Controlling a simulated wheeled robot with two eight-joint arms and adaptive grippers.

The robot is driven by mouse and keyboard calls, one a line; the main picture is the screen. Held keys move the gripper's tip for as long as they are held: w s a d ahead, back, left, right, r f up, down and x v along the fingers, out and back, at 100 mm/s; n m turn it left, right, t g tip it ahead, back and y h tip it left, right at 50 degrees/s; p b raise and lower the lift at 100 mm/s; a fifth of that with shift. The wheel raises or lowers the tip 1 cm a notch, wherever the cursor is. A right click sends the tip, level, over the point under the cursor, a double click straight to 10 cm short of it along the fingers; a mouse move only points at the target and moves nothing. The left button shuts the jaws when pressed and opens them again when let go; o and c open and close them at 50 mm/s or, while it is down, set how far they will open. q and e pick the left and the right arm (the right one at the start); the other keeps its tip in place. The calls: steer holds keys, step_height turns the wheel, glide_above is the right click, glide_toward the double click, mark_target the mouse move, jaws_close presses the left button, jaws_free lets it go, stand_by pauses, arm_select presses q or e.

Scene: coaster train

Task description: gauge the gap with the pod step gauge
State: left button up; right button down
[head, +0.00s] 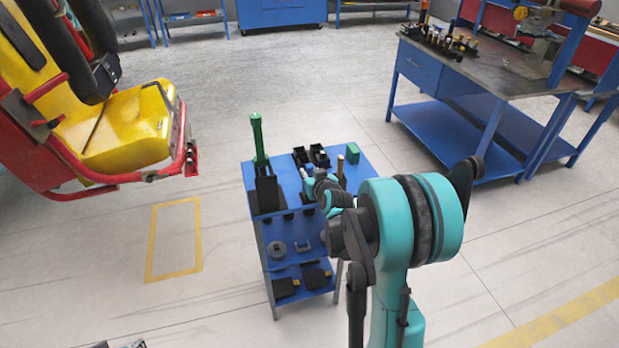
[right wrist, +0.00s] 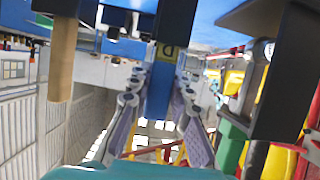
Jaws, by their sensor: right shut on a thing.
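My right gripper (head: 311,182) is over the blue cart's top, among the items standing there. In the right wrist view its fingers (right wrist: 168,95) are shut on a narrow blue bar (right wrist: 160,92) with a yellow mark bearing a dark letter. I take this bar to be the step gauge, but its full shape is hidden. The pod, a yellow seat (head: 130,125) in a red frame, is at the left in the head view, well apart from the gripper. The gap itself cannot be made out. My left gripper is not in view.
A workbench (head: 480,65) stands at upper right. Open floor with a yellow outlined rectangle (head: 174,240) lies between pod and cart.

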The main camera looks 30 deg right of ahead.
step_height(320, 180, up, 10)
steer(key=p, duration=0.4)
stand_by(1.0)
